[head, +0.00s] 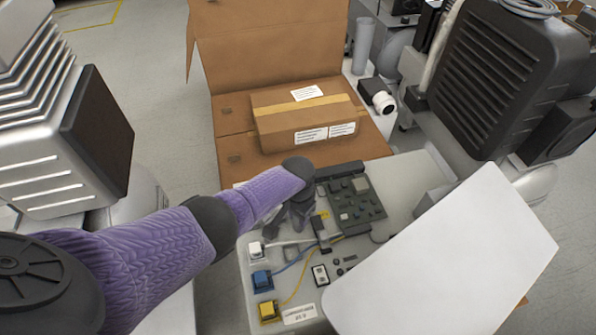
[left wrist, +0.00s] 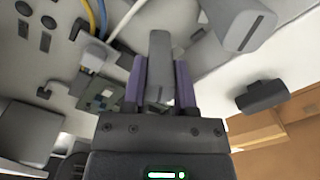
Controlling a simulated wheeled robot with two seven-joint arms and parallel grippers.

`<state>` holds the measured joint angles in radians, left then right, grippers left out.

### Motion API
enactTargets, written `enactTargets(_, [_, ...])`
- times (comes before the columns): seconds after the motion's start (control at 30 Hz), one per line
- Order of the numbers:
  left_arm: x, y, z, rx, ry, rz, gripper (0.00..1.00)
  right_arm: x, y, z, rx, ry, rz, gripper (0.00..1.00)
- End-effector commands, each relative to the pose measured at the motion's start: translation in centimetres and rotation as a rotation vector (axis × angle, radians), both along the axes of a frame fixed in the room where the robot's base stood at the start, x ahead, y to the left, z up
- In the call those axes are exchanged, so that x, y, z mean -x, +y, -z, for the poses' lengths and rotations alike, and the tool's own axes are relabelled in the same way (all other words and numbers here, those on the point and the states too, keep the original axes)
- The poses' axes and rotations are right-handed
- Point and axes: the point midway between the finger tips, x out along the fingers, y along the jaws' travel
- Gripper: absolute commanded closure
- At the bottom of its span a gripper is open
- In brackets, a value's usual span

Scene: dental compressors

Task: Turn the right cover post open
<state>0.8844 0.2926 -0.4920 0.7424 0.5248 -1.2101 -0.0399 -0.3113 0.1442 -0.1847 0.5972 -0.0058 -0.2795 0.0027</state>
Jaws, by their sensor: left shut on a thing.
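My left gripper (head: 301,208) reaches over the grey control panel (head: 225,188), above its wiring; the arm hides part of the panel. In the left wrist view the gripper (left wrist: 160,88) has its two purple-sided fingers shut on a grey upright post (left wrist: 160,48), which looks like a cover post. What the post joins is hard to tell. A second dark grey post-like part (left wrist: 262,95) stands apart to the right in that view. A large white plate, perhaps the cover (head: 450,262), tilts over the right of the panel. My right gripper is not in view.
A green circuit board (head: 358,200) and white, blue (head: 262,281) and yellow (head: 268,311) switches with wires sit on the panel. An open cardboard box (head: 228,140) with a taped carton (head: 285,118) stands behind. Compressor machines (head: 510,75) crowd the right.

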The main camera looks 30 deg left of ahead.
Motion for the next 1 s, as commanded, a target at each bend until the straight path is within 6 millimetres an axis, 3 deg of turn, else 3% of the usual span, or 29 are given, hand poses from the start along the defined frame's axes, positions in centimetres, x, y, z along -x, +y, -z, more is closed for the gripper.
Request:
enactTargets(0.1, [0.1, 0.0, 0.1, 0.001, 0.001, 0.001, 1.00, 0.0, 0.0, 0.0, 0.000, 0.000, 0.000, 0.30])
enactTargets(0.13, [0.1, 0.0, 0.1, 0.001, 0.001, 0.001, 0.58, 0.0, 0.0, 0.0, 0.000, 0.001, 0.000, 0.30])
enactTargets(0.27, [0.0, 0.0, 0.1, 0.001, 0.001, 0.000, 0.31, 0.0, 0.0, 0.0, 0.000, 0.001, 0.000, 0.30])
enactTargets(0.53, [0.0, 0.0, 0.0, 0.000, 0.001, 0.000, 0.30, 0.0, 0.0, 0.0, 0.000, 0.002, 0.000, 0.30])
enactTargets(0.67, [0.0, 0.0, -1.1, 0.000, -0.003, -0.001, 0.30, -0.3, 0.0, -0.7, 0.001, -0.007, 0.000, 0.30])
enactTargets(1.0, [-0.2, 0.0, -9.6, 0.000, -0.008, 0.000, 0.30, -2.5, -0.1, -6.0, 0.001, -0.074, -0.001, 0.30])
